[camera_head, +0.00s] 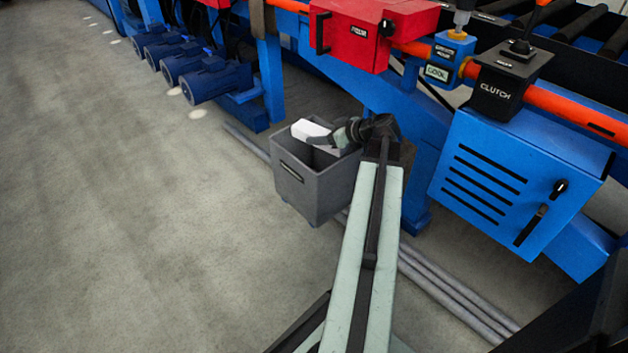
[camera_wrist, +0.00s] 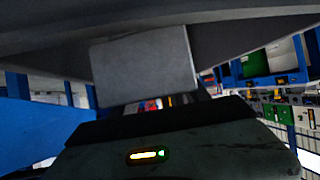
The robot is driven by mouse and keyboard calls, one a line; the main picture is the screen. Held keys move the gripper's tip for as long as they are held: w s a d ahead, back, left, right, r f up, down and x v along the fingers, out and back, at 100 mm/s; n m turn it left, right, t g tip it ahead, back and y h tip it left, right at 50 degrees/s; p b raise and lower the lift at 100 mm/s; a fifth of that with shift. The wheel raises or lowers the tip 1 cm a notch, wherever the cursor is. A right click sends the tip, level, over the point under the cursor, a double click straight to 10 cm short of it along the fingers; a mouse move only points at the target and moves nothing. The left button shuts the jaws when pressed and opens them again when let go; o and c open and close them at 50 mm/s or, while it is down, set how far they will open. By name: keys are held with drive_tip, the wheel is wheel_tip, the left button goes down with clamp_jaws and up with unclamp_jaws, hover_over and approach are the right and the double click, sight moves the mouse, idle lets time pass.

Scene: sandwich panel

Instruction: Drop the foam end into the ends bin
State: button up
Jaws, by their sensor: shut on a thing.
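The foam end (camera_head: 308,130) is a small white block at the mouth of the ends bin (camera_head: 303,180), a dark grey open-topped box on the floor. My gripper (camera_head: 328,139) is shut on the foam end, reaching in from the right over the bin's opening. In the head view the block appears over the back left part of the opening; its exact height above the rim cannot be told. In the wrist view a pale grey block, the foam end (camera_wrist: 145,68), fills the upper middle. The fingertips are partly hidden in the head view.
A blue machine frame (camera_head: 412,150) stands just behind and right of the bin. A blue louvred cabinet (camera_head: 500,190) is further right, with a red box (camera_head: 365,35) above. Grey pipes (camera_head: 455,295) lie on the floor. The floor at left is clear.

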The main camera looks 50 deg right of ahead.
drive_tip(key=o, duration=1.5)
drive_tip(key=shift+c, duration=0.2)
drive_tip(key=p+v, duration=0.3)
drive_tip(key=v, duration=0.4)
drive_tip(key=shift+s+r+p, duration=0.2)
drive_tip(key=shift+r+p, duration=0.05)
drive_tip(key=shift+p, duration=0.15)
drive_tip(key=shift+s+d, duration=0.1)
drive_tip(key=shift+s, duration=0.1)
